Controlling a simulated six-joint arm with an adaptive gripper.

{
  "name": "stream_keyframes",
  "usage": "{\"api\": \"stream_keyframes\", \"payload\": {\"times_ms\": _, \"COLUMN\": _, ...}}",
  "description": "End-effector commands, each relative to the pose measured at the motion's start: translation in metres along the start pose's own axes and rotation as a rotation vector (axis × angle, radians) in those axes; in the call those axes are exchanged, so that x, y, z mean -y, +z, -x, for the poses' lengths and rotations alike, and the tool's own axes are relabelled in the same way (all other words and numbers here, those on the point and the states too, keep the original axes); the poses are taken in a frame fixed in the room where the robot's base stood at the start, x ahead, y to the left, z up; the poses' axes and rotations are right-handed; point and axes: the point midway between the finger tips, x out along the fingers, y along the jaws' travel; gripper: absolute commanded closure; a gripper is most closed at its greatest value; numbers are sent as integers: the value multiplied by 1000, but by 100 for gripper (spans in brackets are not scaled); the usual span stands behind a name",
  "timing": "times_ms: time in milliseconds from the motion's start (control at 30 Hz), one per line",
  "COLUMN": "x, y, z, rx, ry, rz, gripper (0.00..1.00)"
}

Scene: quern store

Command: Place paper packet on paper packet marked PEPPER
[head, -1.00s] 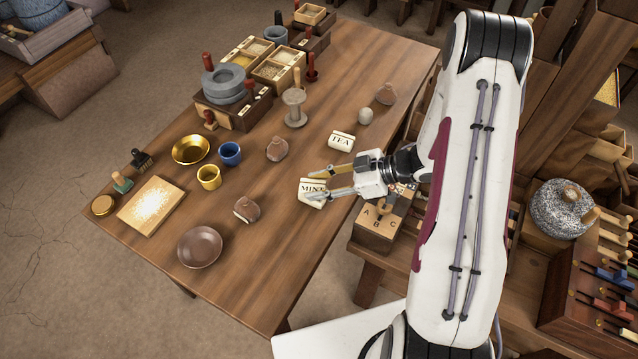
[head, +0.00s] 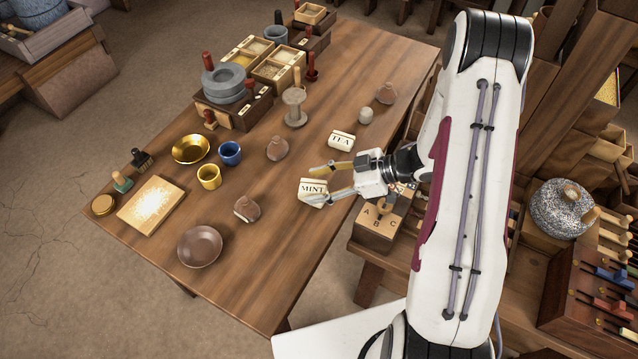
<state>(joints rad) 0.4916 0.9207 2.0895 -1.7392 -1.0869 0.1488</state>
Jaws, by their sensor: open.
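A pale paper packet marked MINT (head: 312,194) stands near the right edge of the wooden table. A second pale packet, marked TEA (head: 341,141), stands farther back on the table. I see no label that reads PEPPER. My gripper (head: 322,184) reaches in from the right at the MINT packet. Its two fingers are apart, one behind the packet and one by its right side. The nearer finger overlaps the packet's right edge in the picture; I cannot tell whether it touches.
A wooden block lettered A, B, C (head: 380,222) stands just below my gripper. Brown lidded pots (head: 277,149), a grey stone (head: 366,116), a spool (head: 295,108) and a brown plate (head: 200,246) stand around. The table's front right part is bare.

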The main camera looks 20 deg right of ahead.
Motion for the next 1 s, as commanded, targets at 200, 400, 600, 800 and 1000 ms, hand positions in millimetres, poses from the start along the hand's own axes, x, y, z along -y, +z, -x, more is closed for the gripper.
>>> {"api": "stream_keyframes", "payload": {"times_ms": 200, "x": -1, "y": 0, "z": 17, "rx": -1, "ry": 3, "rz": -1, "gripper": 51}}
{"api": "stream_keyframes", "payload": {"times_ms": 400, "x": -1, "y": 0, "z": 43, "rx": -1, "ry": 5, "rz": -1, "gripper": 51}}
{"api": "stream_keyframes", "payload": {"times_ms": 600, "x": -1, "y": 0, "z": 72, "rx": -1, "ry": 4, "rz": 0, "gripper": 51}}
{"api": "stream_keyframes", "payload": {"times_ms": 800, "x": -1, "y": 0, "z": 98, "rx": -1, "ry": 3, "rz": 1, "gripper": 51}}
{"api": "stream_keyframes", "payload": {"times_ms": 1000, "x": -1, "y": 0, "z": 115, "rx": -1, "ry": 2, "rz": 0, "gripper": 51}}
